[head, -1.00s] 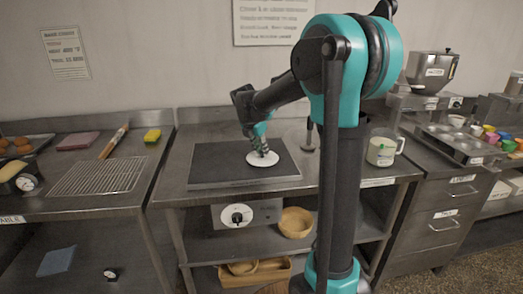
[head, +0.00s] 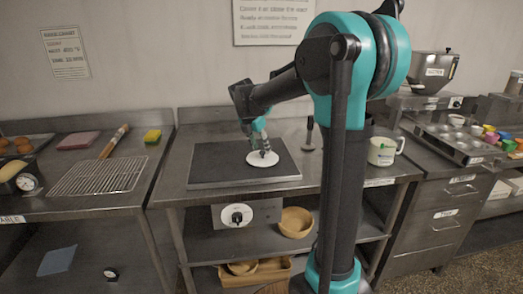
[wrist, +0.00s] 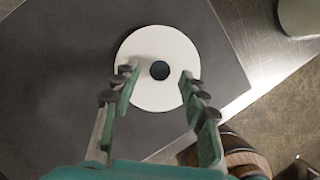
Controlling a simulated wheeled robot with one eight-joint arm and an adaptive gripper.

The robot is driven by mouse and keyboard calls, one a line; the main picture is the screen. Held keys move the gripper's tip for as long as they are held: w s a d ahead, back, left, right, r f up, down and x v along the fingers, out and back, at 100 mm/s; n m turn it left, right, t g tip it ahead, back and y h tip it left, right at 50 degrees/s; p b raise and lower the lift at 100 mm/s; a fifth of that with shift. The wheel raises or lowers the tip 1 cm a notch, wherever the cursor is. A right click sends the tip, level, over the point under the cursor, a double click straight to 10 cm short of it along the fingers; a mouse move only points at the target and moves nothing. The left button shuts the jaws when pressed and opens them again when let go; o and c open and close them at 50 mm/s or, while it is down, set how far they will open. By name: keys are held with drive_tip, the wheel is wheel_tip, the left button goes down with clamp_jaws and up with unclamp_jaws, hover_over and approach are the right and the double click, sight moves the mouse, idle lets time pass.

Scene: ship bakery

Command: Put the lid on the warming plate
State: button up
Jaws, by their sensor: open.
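The lid is a flat white disc (head: 273,161) with a dark round knob in its middle. It lies on the dark warming plate (head: 215,172), towards the plate's right part. In the wrist view the lid (wrist: 160,100) rests over the dark plate (wrist: 60,80), near its right edge. My gripper (head: 262,150) is over the lid. In the wrist view my gripper (wrist: 159,72) is open, with one finger on each side of the knob and gaps between. Nothing is held. How high the fingertips are above the lid is hard to tell.
A white mug (head: 382,152) and a dark upright tool (head: 309,135) stand right of the plate. A control dial (head: 237,216) sits below the counter front. A wire rack (head: 98,178) lies on the left counter. A wooden bowl (head: 296,222) is on the shelf below.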

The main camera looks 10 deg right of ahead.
drive_tip(key=v, duration=1)
drive_tip(key=shift+d+r, duration=0.1)
idle(1.0)
